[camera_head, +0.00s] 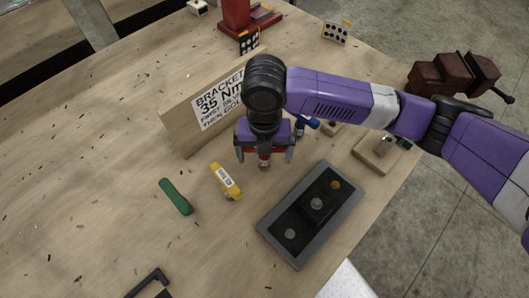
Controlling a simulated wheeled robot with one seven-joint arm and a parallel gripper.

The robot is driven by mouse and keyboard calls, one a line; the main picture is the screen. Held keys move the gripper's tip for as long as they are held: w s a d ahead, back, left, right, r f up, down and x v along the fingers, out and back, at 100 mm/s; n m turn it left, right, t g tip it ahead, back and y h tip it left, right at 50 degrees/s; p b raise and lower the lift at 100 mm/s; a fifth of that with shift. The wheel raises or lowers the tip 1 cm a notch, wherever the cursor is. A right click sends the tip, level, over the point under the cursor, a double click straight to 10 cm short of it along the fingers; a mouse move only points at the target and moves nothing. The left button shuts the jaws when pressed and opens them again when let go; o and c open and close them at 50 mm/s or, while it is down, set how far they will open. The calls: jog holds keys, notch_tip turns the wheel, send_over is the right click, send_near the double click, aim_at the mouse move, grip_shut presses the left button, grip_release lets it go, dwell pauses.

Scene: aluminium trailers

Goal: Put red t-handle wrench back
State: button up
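The red t-handle wrench (265,152) shows only in part, directly under my gripper and between its fingers. Its lower end points down towards the table, and its upper part is hidden by the hand. My gripper (265,158) points down with its two fingers wide apart, one on each side of the red wrench. I cannot tell whether either finger touches it. A blue-handled tool (308,122) is just right of the hand, partly hidden. A yellow-handled tool (226,180) and a green-handled one (175,196) are on the table to the left.
A wooden block with a torque sign (218,98) stands close behind the hand. A grey-framed black tray (270,222) with a block and round pieces lies in front. A wooden block with fittings (377,153) and a brown vise-like object (452,76) are right. The left tabletop is mostly clear.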

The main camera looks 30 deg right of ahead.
notch_tip(320, 180, up, 12)
jog(key=shift+r+b, duration=0.2)
jog(key=shift+b, duration=0.15)
dwell(0.5)
jog(key=shift+a, duration=0.1)
